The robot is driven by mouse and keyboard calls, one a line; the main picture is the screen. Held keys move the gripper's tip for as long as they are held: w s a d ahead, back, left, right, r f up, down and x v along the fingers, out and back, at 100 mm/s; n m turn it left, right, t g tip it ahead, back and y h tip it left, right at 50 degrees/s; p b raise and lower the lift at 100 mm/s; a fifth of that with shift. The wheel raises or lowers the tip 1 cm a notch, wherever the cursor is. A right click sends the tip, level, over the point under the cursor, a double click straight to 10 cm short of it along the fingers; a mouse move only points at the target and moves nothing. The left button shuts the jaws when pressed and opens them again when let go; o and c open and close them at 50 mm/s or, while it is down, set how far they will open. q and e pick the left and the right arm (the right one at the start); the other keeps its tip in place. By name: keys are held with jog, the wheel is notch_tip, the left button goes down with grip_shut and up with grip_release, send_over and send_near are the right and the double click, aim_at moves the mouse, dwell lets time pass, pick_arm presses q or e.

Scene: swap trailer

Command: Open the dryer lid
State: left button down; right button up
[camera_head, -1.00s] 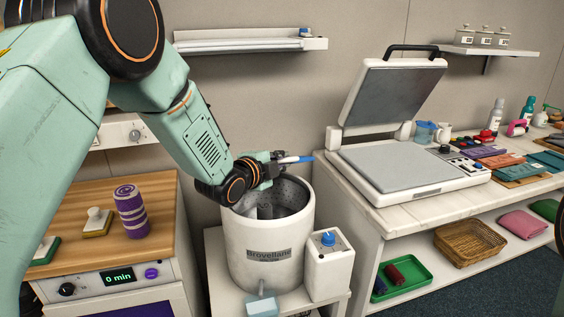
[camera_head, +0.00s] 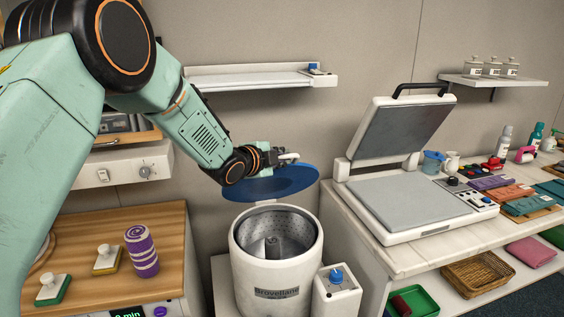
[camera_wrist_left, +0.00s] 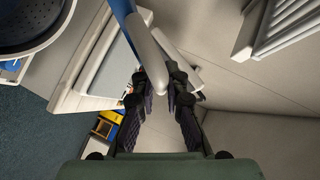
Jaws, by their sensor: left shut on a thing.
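The dryer (camera_head: 276,290) is a white round tub with a perforated metal drum (camera_head: 298,232) showing through its open top. Its round blue lid (camera_head: 285,186) is raised above the back of the drum, tilted and clear of the front rim. My left gripper (camera_head: 280,160) is shut on the lid's white handle (camera_head: 289,157) above the blue disc. In the left wrist view the handle (camera_wrist_left: 153,52) runs between the fingertips (camera_wrist_left: 168,80), and the blue lid edge (camera_wrist_left: 121,6) is at the top. The drum (camera_wrist_left: 40,28) also shows there at upper left. My right gripper is not in view.
A white box with a blue knob (camera_head: 337,292) stands right of the dryer. A heat press (camera_head: 410,210) with its top raised is on the right bench. A wall shelf (camera_head: 255,80) hangs behind my arm. A wooden counter (camera_head: 80,235) with a purple striped roll is left.

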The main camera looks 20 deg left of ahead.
pick_arm(q)
jog(key=shift+w+r, duration=0.1)
jog(key=shift+r, duration=0.1)
dwell(0.3)
jog(key=c, duration=1.4)
grip_release()
jog(key=shift+o, duration=0.2)
jog(key=shift+a, duration=0.1)
jog(key=v, duration=1.2)
